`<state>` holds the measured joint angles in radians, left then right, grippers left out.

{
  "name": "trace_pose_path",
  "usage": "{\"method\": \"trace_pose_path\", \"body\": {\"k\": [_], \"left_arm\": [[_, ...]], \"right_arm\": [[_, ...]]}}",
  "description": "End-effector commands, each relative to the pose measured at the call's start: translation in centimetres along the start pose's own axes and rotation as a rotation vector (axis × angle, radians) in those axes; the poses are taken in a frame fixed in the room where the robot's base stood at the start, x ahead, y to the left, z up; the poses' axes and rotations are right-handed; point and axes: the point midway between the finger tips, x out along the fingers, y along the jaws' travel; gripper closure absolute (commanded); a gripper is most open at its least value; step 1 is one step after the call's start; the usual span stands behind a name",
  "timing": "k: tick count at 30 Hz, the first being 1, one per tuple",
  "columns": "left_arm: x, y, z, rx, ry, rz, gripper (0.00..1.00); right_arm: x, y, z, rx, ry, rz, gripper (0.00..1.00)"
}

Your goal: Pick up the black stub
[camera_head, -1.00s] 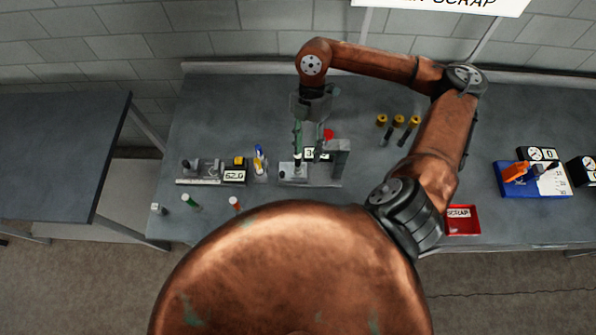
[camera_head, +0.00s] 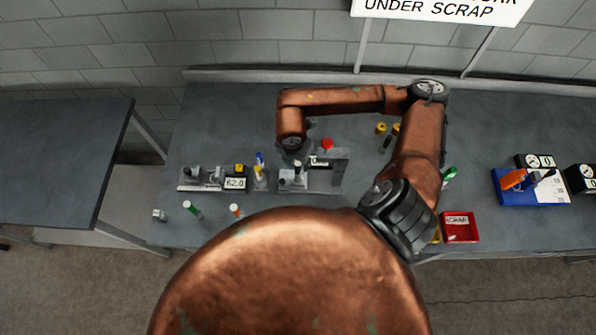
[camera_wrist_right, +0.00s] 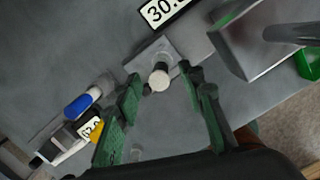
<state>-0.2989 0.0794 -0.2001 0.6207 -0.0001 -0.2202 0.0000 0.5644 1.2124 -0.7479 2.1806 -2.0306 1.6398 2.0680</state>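A short pale-topped cylinder (camera_wrist_right: 160,78) stands on a grey block of the bench fixture (camera_head: 325,178); in the head view its pale top shows beside my wrist. I cannot tell whether it is the black stub, as its side is mostly hidden from above. My right gripper (camera_wrist_right: 166,84) has its green fingers spread on either side of this cylinder, with no clear contact. Small dark pieces with yellow tops (camera_head: 381,128) stand behind, partly hidden by my arm. My left gripper is not in view.
The fixture's display reads 30.0 (camera_wrist_right: 164,10). Left of it are a blue-capped piece (camera_head: 260,159) and a gauge reading 62.0 (camera_head: 235,183). A red scrap tray (camera_head: 460,238) lies front right. A blue tray (camera_head: 530,198) stands farther right.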

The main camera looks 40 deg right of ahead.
Motion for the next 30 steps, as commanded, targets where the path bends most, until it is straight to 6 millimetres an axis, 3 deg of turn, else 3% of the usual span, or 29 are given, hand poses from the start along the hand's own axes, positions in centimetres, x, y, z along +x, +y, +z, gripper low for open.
{"method": "trace_pose_path", "body": {"k": [6,13,30], "left_arm": [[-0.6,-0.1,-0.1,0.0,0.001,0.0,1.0],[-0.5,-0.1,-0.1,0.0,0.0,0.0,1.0],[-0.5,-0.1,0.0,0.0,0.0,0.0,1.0]], "right_arm": [[2.0,0.0,0.0,0.001,0.001,0.0,0.64],[2.2,0.0,0.0,0.001,0.001,0.0,0.64],[2.1,0.0,0.0,0.001,0.001,0.0,1.0]]}}
